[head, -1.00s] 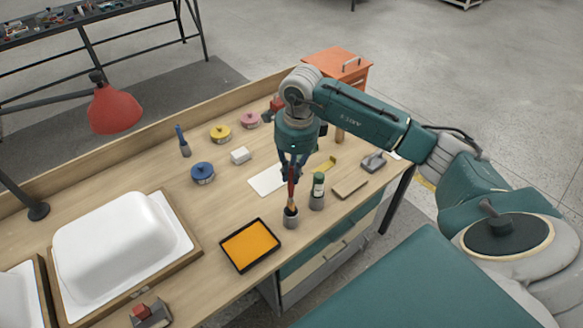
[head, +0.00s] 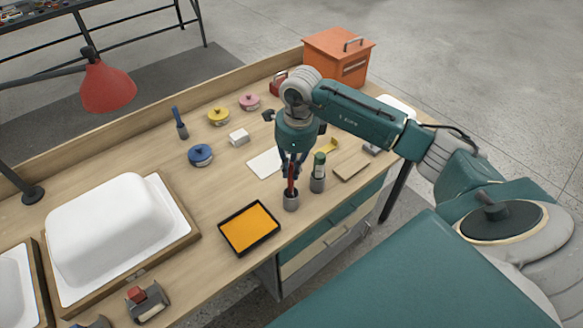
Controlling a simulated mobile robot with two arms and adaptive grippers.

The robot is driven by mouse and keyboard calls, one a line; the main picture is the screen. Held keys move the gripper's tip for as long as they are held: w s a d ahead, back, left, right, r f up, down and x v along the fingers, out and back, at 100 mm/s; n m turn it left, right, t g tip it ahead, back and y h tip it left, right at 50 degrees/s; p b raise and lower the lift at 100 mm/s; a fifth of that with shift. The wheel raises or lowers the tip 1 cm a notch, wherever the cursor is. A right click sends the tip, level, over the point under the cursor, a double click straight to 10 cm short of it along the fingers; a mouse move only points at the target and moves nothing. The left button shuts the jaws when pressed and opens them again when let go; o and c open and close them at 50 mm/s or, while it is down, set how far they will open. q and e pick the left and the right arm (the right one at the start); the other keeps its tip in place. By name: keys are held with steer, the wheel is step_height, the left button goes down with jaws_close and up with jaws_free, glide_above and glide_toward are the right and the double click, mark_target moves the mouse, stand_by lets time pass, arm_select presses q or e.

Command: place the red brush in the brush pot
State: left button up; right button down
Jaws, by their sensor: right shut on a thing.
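The red brush (head: 291,182) is upright in my right gripper (head: 292,168), which is shut on its upper part. The small grey brush pot (head: 291,202) stands on the bench near its front edge, directly below the gripper. The brush's lower end is at the pot's mouth and appears to be inside it; the bristles are hidden. I cannot tell whether the brush touches the bottom. My left gripper is not in view.
A grey holder with a green-topped bottle (head: 317,174) stands close right of the pot. An orange paint tray (head: 249,228) lies to the left.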

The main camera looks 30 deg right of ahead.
steer(key=c, duration=1.7)
jaws_free()
steer(key=shift+o, duration=0.2)
steer(key=shift+s+d, duration=0.2)
steer(key=shift+s, duration=0.25)
steer(key=shift+s+f, duration=0.1)
